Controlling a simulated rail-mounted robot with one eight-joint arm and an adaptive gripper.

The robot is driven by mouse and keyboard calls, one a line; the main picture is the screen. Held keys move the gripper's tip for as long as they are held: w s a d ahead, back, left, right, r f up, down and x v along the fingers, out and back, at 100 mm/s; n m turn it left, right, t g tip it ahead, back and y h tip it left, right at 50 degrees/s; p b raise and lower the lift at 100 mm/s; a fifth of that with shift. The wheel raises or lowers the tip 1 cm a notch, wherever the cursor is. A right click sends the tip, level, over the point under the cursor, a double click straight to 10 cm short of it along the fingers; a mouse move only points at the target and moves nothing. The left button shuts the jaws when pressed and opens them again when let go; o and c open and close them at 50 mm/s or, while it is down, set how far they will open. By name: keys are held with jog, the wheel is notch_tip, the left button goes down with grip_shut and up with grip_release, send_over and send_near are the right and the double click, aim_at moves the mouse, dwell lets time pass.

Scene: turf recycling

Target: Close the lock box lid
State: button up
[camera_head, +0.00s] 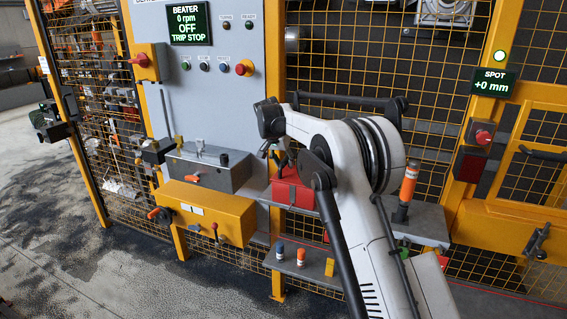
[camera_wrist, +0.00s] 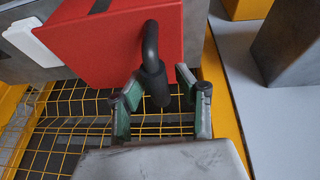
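The red lock box (camera_head: 292,192) sits on a grey shelf beside my arm in the head view. In the wrist view a large red face (camera_wrist: 115,38) of it fills the upper left, with a black curved handle (camera_wrist: 151,40) ending in a thick dark grip. My gripper (camera_wrist: 158,92) is open, its green-padded fingers apart on both sides of the grip's lower end. I cannot tell whether the pads touch it. In the head view my gripper (camera_head: 275,154) is small and partly hidden by my arm. How far the lid stands open is unclear.
A grey box (camera_head: 208,167) and a yellow box (camera_head: 207,212) with levers stand left of the lock box. An orange-and-white cylinder (camera_head: 408,183) stands to the right. Yellow mesh fencing (camera_head: 450,110) and a control panel (camera_head: 205,90) close off the back.

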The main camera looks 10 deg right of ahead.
jog(key=shift+o, duration=0.4)
jog(key=shift+r, duration=0.15)
jog(key=v, duration=1.1)
jog(key=shift+s+r, duration=0.15)
jog(key=shift+r, duration=0.25)
jog(key=shift+a, duration=0.1)
